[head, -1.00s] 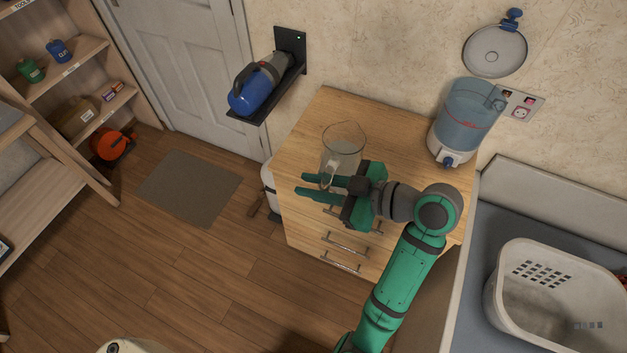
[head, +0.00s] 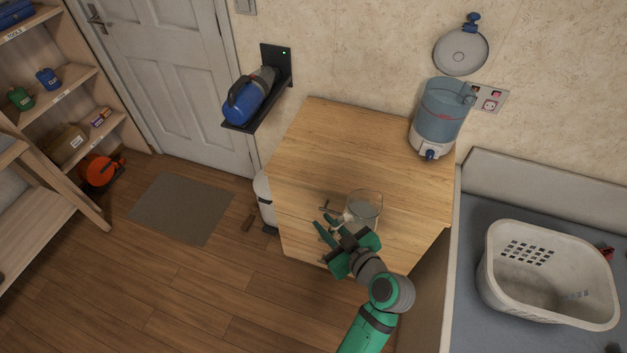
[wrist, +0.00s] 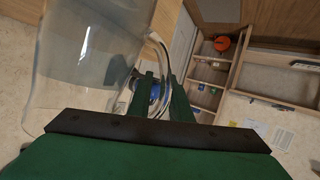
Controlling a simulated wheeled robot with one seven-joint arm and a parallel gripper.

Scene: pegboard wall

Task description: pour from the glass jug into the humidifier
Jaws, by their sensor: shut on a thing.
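The clear glass jug (head: 366,204) is at the front of the wooden cabinet's top, about upright. In the head view I cannot tell whether its base touches the wood. My green gripper (head: 324,225) is shut on the jug's handle, on its near left side. In the wrist view the jug (wrist: 85,55) fills the left, with its curved handle (wrist: 158,48) at my fingers (wrist: 163,95). The humidifier (head: 440,112) stands at the cabinet's back right corner. It has a translucent blue tank with a red mark, an open top and a white base with a blue knob.
The cabinet top (head: 340,150) is bare between jug and humidifier. A round lid (head: 460,52) hangs on the wall above the humidifier, near a socket panel (head: 488,98). A white basket (head: 545,300) stands right on a grey counter.

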